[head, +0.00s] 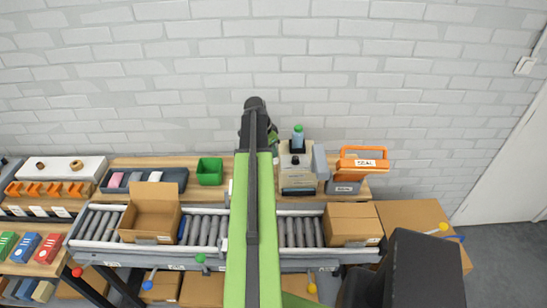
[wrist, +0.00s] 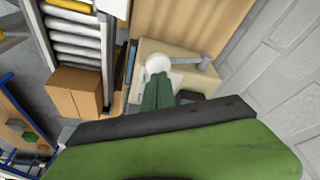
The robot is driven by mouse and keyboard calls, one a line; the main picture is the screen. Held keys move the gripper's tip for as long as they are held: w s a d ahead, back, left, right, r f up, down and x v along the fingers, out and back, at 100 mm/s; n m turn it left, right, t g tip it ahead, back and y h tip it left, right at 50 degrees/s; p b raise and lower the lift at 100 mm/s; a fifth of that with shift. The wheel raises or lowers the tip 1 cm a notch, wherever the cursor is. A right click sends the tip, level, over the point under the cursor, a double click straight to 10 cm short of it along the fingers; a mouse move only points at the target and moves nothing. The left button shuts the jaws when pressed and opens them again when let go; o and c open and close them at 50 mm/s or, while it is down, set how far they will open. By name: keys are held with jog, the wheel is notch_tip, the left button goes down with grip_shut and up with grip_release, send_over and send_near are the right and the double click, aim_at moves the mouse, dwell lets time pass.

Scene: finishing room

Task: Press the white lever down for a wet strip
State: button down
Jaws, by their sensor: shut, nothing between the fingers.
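In the wrist view, a beige dispenser (wrist: 195,82) stands on the wooden bench against the wall. A grey arm with a round white knob, the white lever (wrist: 157,63), lies across its top. My gripper (wrist: 156,82) has its dark green fingers shut and empty, with the tips at the knob. I cannot tell whether they touch it. In the head view, the beige dispenser (head: 297,180) stands right of my green arm, with a green-capped bottle (head: 298,138) at its back. The lever and my fingertips are not clear there.
A roller conveyor (head: 301,232) runs in front of the bench, with an open carton (head: 152,212) and a closed carton (head: 352,222) on it. An orange-handled device (head: 362,163) is right of the dispenser. A green bin (head: 210,171) is to the left. The wall is close behind.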

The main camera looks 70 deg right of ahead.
jog(key=shift+f, duration=0.1)
dwell(0.3)
jog(key=shift+f+b, duration=0.75)
jog(key=shift+b, duration=0.15)
jog(key=shift+f, duration=0.15)
jog(key=shift+a+f+b, duration=0.15)
jog(key=shift+f+b, duration=0.2)
jog(key=shift+b, duration=0.15)
jog(key=shift+f, duration=0.1)
jog(key=shift+s+a+f+b, duration=0.1)
jog(key=shift+a+f+b, duration=0.1)
jog(key=shift+f+b, duration=0.25)
jog(key=shift+f, duration=0.1)
jog(key=shift+s+a+f+b, duration=0.1)
jog(key=shift+a+f+b, duration=0.2)
jog(key=shift+b, duration=0.25)
jog(key=shift+f, duration=0.15)
